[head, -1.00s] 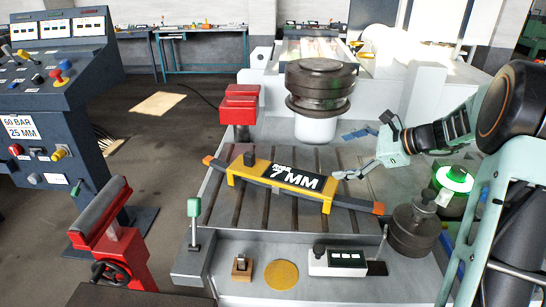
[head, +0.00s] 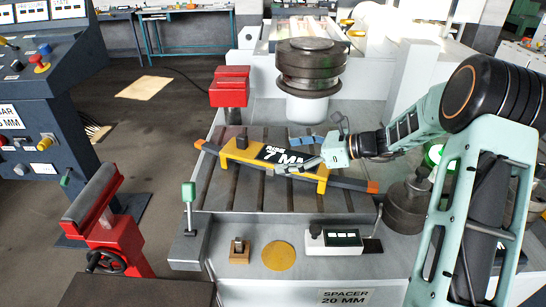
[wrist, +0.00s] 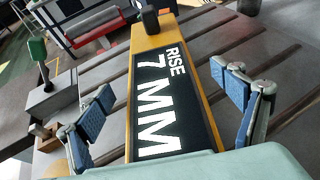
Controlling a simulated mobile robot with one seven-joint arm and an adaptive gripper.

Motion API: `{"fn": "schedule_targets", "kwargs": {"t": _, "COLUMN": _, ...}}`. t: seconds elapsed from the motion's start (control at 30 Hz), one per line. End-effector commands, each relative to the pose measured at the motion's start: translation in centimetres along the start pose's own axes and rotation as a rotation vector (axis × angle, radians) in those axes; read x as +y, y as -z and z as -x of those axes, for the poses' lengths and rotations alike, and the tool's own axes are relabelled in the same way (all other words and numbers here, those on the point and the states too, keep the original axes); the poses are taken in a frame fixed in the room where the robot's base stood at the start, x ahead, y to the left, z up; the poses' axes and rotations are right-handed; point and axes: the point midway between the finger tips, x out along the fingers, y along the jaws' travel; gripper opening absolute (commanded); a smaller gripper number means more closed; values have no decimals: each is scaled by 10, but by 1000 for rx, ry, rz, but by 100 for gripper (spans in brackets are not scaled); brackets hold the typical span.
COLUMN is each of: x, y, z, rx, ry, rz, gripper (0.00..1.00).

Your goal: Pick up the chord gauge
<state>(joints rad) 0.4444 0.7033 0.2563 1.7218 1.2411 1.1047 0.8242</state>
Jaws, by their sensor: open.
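The chord gauge (head: 234,151) is a yellow bridge-shaped piece with a black "RISE 7 MM" plate and a dark knob. It stands over a dark bar with orange ends (head: 352,183) on the slotted table. My gripper (head: 300,152) is open above the right part of the gauge and hides some of its lettering. In the wrist view, the gauge (wrist: 185,80) runs up the middle between the two blue-padded fingers of my gripper (wrist: 163,90). Neither finger visibly touches it.
A dark roller (head: 310,66) on a white hub rises behind the gauge, and a red block (head: 230,87) stands behind left. A green-topped lever (head: 189,194), a yellow disc (head: 279,256) and a white display box (head: 334,240) are in front. A dark stacked cylinder (head: 407,206) stands at right.

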Motion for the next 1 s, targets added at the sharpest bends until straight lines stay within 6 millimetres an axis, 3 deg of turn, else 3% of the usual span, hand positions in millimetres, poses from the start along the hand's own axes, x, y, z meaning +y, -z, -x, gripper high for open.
{"fn": "schedule_targets", "kwargs": {"t": 0.13, "x": 1, "y": 1, "z": -23, "rx": 1, "ry": -2, "rz": 0, "gripper": 87}}
{"fn": "schedule_targets", "kwargs": {"t": 0.4, "x": 0, "y": 0, "z": -26, "rx": 1, "ry": 1, "rz": 1, "gripper": 86}}
{"fn": "schedule_targets", "kwargs": {"t": 1.0, "x": 0, "y": -1, "z": -26, "rx": -1, "ry": 1, "rz": 3, "gripper": 21}}
